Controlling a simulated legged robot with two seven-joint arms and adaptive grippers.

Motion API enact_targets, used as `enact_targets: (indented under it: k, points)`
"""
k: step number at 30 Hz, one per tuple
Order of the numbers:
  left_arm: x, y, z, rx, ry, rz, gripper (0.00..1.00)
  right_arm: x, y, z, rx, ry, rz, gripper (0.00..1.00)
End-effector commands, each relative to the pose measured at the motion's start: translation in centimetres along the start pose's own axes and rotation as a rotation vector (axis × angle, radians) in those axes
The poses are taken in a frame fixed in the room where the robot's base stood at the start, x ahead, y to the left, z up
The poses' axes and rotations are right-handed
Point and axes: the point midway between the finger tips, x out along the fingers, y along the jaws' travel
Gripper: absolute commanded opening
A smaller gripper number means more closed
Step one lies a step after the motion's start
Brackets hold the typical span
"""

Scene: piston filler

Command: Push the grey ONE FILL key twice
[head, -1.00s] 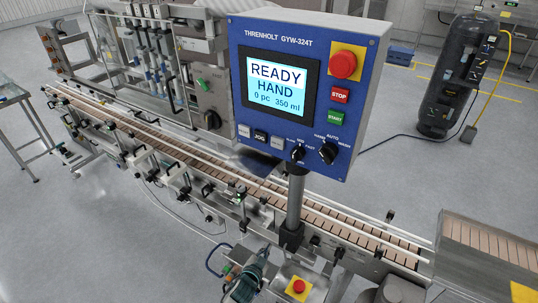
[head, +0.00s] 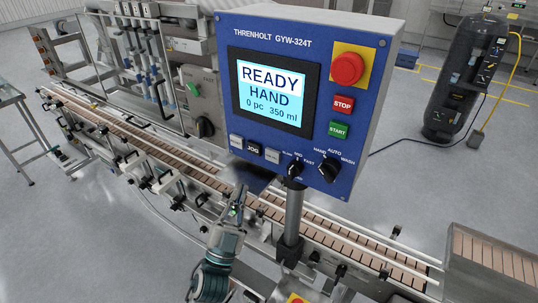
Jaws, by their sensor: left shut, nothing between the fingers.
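The blue control panel (head: 318,45) faces me, its screen (head: 269,88) reading READY, HAND, 0 pc 350 ml. Along its lower edge sit a light grey key (head: 236,141), a black JOG key (head: 253,148) and another light grey key (head: 272,155). The lettering on both grey keys is too small to read, so I cannot tell which one is ONE FILL. My left gripper (head: 241,190) is shut and empty, pointing up just below the keys, apart from them. My right gripper is out of view.
Right of the screen are a red mushroom button (head: 347,68), a red STOP key (head: 342,104) and a green START key (head: 338,130). Two black rotary knobs (head: 329,168) sit at the lower right. A post (head: 292,222) carries the panel beside the conveyor (head: 165,150).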

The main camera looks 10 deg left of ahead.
Motion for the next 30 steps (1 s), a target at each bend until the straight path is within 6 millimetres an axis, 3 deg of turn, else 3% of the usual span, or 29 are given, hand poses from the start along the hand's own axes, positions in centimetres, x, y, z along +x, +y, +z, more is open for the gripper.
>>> enact_targets:
  k: [3,9,20,30]
  points:
    - [0.5,-0.3,-1.8,0.017,0.067,-0.008,0.00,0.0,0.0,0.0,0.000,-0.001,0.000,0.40]
    - [0.7,-0.5,-2.5,0.024,0.095,-0.010,0.00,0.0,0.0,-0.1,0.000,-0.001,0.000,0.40]
    - [1.0,-0.2,-2.2,0.023,0.093,-0.011,0.00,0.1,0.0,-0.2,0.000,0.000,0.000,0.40]
    - [4.2,1.9,-0.2,0.024,0.094,-0.011,0.00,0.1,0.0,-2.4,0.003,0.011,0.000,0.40]
